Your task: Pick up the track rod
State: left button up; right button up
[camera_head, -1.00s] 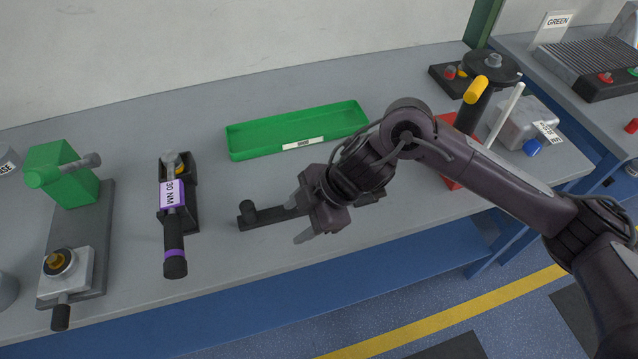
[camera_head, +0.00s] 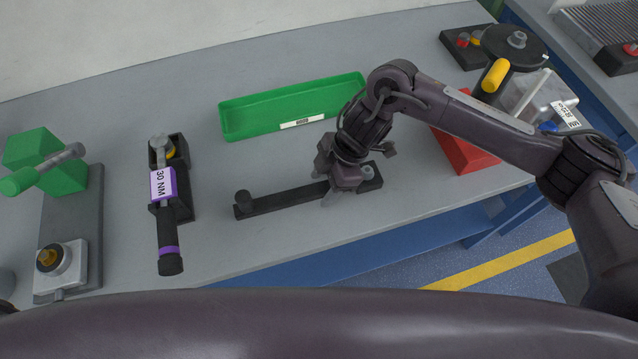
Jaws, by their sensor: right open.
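A long dark bar (camera_head: 285,200) with an upright stub at its left end lies flat on the workbench, in front of the green tray. It is the likeliest track rod, though I cannot tell whether it is the rod itself or a holder. My right gripper (camera_head: 347,188) points down over the right part of this bar, open, with its fingers low around it. The gripper hides part of the bar, and I cannot tell whether the fingers touch it. A dark arm link of mine crosses the bottom of the view; my left gripper does not show.
A green tray (camera_head: 235,125) lies behind the bar. A red box (camera_head: 468,155) is at the right. Bench between tool and bar is clear.

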jog(key=shift+s, duration=0.1)
jog(key=c, duration=0.8)
grip_shut()
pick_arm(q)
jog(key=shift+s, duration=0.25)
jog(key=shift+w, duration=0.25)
pick_arm(e)
jog(key=shift+a, duration=0.1)
